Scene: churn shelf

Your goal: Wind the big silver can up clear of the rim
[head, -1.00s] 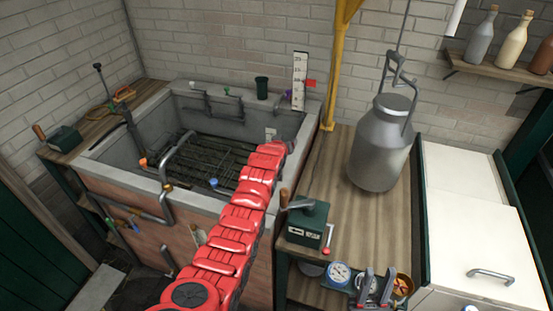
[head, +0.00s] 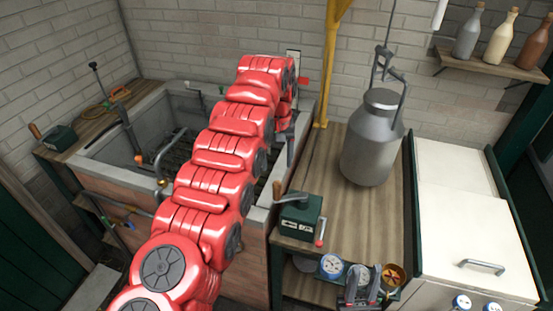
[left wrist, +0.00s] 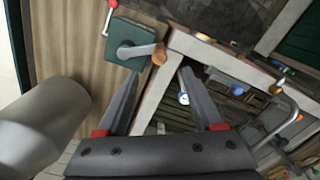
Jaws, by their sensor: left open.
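The big silver can (head: 372,145) is upright over the wooden bench right of the trough, with a hook and a line above its handle. I cannot tell whether it touches the bench. It also shows in the left wrist view (left wrist: 40,125). The green winch box (head: 300,215) stands at the bench's left edge; its crank (left wrist: 135,50) has a wooden grip (left wrist: 160,54). My left gripper (left wrist: 160,72) is open and empty, its fingertips near the grip, apart from it. In the head view it (head: 281,170) points down above the crank. My right gripper (head: 362,280) appears open and empty, low in front.
The stone trough rim (head: 258,214) lies left of the bench; my red arm hides much of the trough. A second green box (head: 60,138) stands at far left. Gauges (head: 331,265) sit below the bench front. A white cabinet (head: 465,225) and bottle shelf (head: 490,65) are at right.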

